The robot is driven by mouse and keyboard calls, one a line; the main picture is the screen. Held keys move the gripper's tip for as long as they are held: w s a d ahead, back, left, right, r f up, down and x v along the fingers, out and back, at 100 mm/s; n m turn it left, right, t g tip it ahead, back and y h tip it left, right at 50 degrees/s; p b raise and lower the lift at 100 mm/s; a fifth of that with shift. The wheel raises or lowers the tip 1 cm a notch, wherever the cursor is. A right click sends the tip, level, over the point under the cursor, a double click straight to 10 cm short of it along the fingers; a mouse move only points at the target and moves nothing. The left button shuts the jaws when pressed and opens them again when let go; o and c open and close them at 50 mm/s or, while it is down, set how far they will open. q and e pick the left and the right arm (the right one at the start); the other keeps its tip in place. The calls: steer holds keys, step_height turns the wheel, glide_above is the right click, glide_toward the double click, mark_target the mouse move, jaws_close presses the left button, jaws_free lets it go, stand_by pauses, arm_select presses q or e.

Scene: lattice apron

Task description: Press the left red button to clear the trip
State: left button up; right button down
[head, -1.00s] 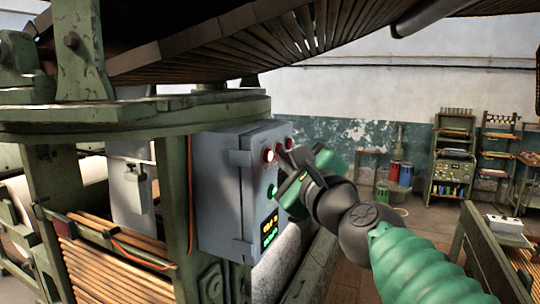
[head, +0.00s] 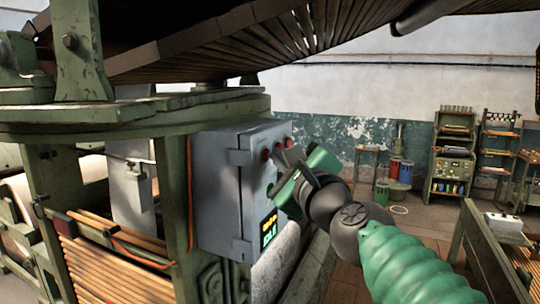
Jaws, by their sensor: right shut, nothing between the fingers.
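The left red button (head: 265,154) is on the front face of a grey control box (head: 222,190). It looks dark red and unlit. Another red button (head: 288,142) is to its right, on the same face. My right gripper (head: 281,158) is shut and empty, with its fingertips close to the left red button, just to its right. I cannot tell whether they touch it. A green button (head: 271,187) lower on the box is partly hidden by the gripper. A display (head: 268,230) below it shows yellow and green characters. My left gripper is not in view.
The box is beside a green machine frame (head: 176,200) with an orange cable (head: 189,175). A slatted apron (head: 260,45) slopes overhead. A green rail (head: 480,250) stands at right. Shelves (head: 452,160) and drums (head: 400,172) are far back.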

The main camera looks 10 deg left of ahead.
steer(key=shift+a, duration=0.15)
stand_by(0.4)
steer(key=shift+s+d+b, duration=0.25)
steer(key=shift+d+b, duration=0.15)
steer(key=shift+d, duration=0.35)
steer(key=d, duration=0.1)
steer(key=s+d+b, duration=0.1)
steer(key=d, duration=0.1)
steer(key=d+b, duration=0.1)
steer(key=d, duration=0.1)
steer(key=shift+s, duration=0.3)
steer(key=shift+a, duration=0.1)
